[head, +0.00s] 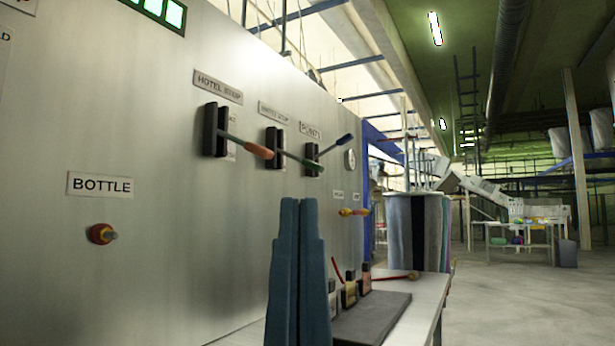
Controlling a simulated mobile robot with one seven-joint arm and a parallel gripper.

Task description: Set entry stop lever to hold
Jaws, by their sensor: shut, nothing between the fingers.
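Three levers stick out from dark slotted plates on the pale metal panel (200,240). The left lever has an orange grip (258,151) and slopes slightly down to the right. The middle lever has a green grip (312,167) and also slopes down to the right. The right lever has a dark blue grip (346,139) and tilts up. Their labels are blurred; I cannot tell for sure which one reads entry stop. My gripper (299,200), with two teal fingers pressed together, stands upright at bottom centre, below the levers in the picture and apart from them, shut and empty.
A BOTTLE label (100,185) sits above a red and yellow knob (101,234) on the panel. Hanging cloths (418,230) stand beyond. The floor at right is open.

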